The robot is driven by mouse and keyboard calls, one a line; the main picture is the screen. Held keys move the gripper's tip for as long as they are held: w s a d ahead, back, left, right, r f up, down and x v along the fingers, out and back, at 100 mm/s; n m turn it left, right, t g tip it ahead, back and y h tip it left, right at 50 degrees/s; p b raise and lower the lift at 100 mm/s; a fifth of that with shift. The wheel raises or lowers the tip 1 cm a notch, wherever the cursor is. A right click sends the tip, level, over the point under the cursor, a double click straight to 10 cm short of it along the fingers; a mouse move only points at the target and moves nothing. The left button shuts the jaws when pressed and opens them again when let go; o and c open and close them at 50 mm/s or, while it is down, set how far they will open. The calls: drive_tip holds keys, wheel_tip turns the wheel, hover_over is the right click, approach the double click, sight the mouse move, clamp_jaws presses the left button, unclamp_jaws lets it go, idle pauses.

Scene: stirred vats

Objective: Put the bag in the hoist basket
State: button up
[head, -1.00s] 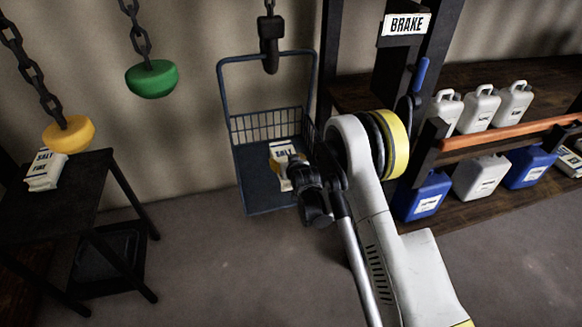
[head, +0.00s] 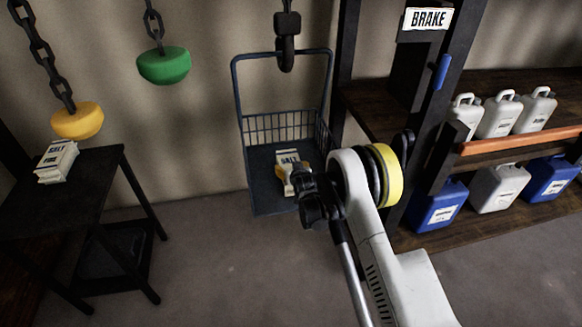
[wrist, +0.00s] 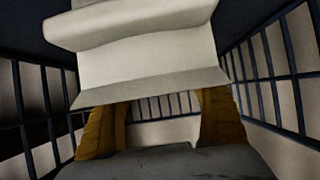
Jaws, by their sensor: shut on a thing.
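The basket is a dark blue wire cage with a flat floor and a tall frame, hanging from a hook. My gripper (head: 294,180) is shut on the bag. In the wrist view the pale bag (wrist: 145,50) fills the upper middle, with my yellow fingers below it and basket bars on both sides. I cannot tell whether the bag touches the basket floor.
A dark table (head: 90,185) at left holds another salt bag (head: 57,162). Yellow (head: 77,121) and green (head: 163,66) weights hang on chains. At right stand a post with a BRAKE sign (head: 428,18), a blue-handled lever (head: 442,72) and shelves of white and blue jugs (head: 497,187).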

drive_tip(key=shift+f, duration=0.1)
drive_tip(key=o, duration=1.4)
drive_tip(key=shift+o, duration=0.2)
